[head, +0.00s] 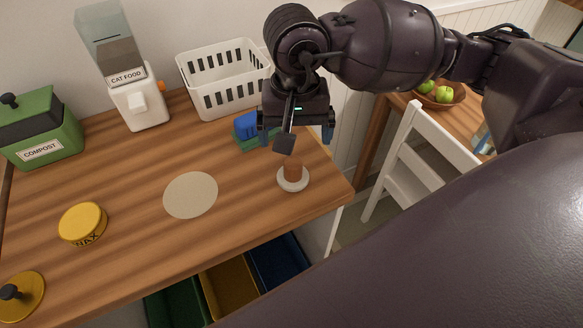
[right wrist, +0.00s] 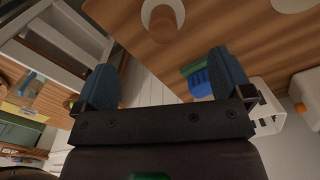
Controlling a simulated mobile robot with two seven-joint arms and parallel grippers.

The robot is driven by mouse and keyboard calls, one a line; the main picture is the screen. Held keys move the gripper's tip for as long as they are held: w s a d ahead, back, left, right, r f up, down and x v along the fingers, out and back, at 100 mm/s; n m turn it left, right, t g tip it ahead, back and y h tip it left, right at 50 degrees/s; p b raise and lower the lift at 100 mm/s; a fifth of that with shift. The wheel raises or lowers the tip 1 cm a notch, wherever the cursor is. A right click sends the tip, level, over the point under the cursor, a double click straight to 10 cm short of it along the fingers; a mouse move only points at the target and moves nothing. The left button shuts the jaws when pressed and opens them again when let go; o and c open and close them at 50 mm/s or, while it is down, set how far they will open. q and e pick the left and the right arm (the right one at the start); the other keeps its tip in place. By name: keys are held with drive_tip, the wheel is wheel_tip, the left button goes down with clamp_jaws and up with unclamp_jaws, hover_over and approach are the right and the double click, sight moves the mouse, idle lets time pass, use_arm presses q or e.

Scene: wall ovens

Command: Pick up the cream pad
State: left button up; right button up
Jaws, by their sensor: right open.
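A cream pad (head: 293,184) with a brown upright knob (head: 293,168) sits near the front right edge of the wooden counter (head: 130,170). In the right wrist view the pad (right wrist: 176,6) is at the top edge, partly cut off, with its knob (right wrist: 162,26) towards me. A flat cream disc (head: 190,195) lies on the counter to its left. My right gripper (head: 296,128) is open and empty, above and behind the pad; its spread fingers also show in the right wrist view (right wrist: 165,80). My left gripper is not in view.
A cat food dispenser (head: 135,95), compost bin (head: 40,130) and yellow wax tin (head: 82,223) stand left. A white chair (head: 420,170) is beyond the counter's right edge.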

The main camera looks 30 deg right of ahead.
sight(293, 160)
drive_tip(key=f, duration=1.1)
drive_tip(key=shift+w, duration=0.25)
drive_tip(key=shift+a+r, duration=0.1)
drive_tip(key=c, duration=1)
wheel_tip(293, 160, up, 20)
drive_tip(key=shift+p, duration=0.45)
